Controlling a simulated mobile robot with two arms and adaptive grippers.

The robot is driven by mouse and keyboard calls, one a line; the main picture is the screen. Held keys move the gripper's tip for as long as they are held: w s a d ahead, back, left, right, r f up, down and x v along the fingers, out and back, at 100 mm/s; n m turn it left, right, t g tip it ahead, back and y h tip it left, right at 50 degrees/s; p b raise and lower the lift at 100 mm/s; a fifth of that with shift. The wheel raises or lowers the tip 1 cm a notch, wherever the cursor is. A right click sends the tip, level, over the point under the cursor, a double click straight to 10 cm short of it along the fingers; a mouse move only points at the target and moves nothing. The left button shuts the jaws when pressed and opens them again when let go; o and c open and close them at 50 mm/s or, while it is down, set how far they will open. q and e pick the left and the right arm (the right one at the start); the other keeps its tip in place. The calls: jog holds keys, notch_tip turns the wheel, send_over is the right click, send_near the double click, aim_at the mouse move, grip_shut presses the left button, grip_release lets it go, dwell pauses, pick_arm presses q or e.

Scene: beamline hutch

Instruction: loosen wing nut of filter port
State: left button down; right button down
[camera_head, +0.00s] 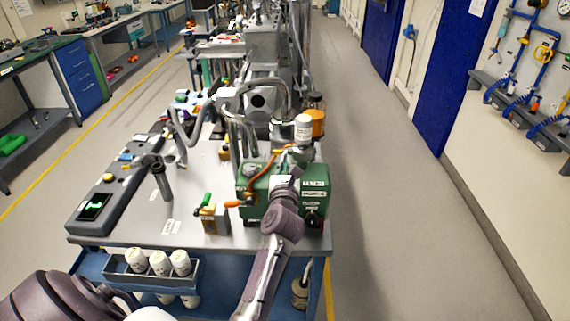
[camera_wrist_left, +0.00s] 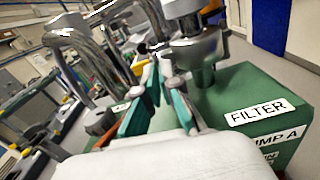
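The green pump (camera_head: 315,184) stands at the front right of the cart, and the left wrist view shows its FILTER label (camera_wrist_left: 258,111). A metal filter port (camera_wrist_left: 196,45) with a clamp ring rises from its top in that view. A white labelled canister (camera_head: 303,129) stands above the port in the head view. My left gripper (camera_wrist_left: 161,72) is over the pump top, its teal-padded fingers apart with a narrow gap, tips beside the clamp. I cannot make out the wing nut clearly or tell whether the tips touch it. My right gripper is not in view.
Curved metal pipes (camera_wrist_left: 92,62) stand close left of the fingers. An orange-handled part on a small block (camera_head: 215,217) is left of the pump. White bottles sit in a rack (camera_head: 205,270) on the cart's front. A blue door (camera_head: 451,75) and clear floor are right.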

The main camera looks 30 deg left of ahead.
pick_arm(q)
jog(key=shift+r, duration=0.1)
jog(key=c, duration=1.4)
grip_release()
jog(key=shift+w, duration=0.1)
jog(key=shift+o, duration=0.2)
notch_tip(320, 180, up, 10)
